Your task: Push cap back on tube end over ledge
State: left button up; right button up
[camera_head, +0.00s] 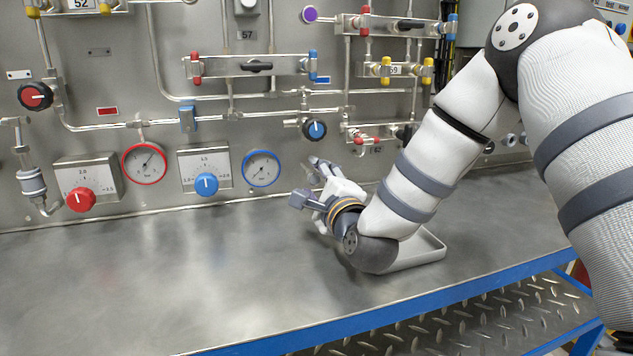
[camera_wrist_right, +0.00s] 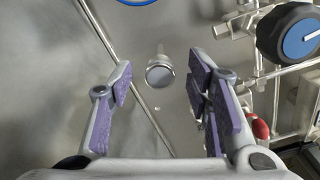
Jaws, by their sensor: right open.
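My right gripper (camera_head: 312,182) is low in front of the panel, just above the ledge (camera_head: 180,275), with its fingers toward the panel. In the right wrist view its purple-padded fingers (camera_wrist_right: 160,82) are open and wide apart, with nothing between the pads. A small round metal end (camera_wrist_right: 160,73) shows in the gap between the fingertips, with a short thin stem above it. I cannot tell whether this is the cap or the bare tube end. No separate cap can be made out on the ledge. The left gripper is not in view.
A blue-rimmed gauge (camera_head: 261,168) and a blue knob (camera_head: 314,129) are close to the gripper. Red-handled valve fittings (camera_head: 360,138) sit to its right. The ledge's left part is clear.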

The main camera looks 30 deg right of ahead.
jog(key=v, duration=0.7)
jog(key=shift+s, duration=0.25)
